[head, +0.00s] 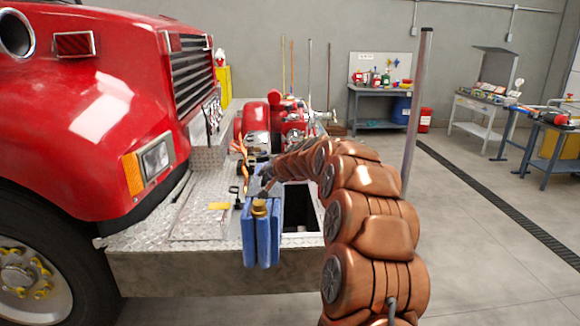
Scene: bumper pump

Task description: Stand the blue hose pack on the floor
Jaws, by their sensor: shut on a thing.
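The blue hose pack (262,236) is upright at the front edge of the truck's diamond-plate bumper (135,236). Its lower part overlaps the bumper's front face in the picture, and a brass-coloured fitting shows at its top. My gripper (266,192) is at the top of the pack, shut on it; the fingers are small and partly hidden. My copper-coloured arm reaches in from the lower right. The grey floor (480,265) is open to the right of the bumper. I cannot tell whether the pack touches the bumper.
An open dark bin (299,207) in the bumper is just right of the pack. A red pump (285,118) sits behind. A grey post (416,110) stands right of my arm. Workbenches (380,90) line the back, and a floor drain (500,205) crosses the right side.

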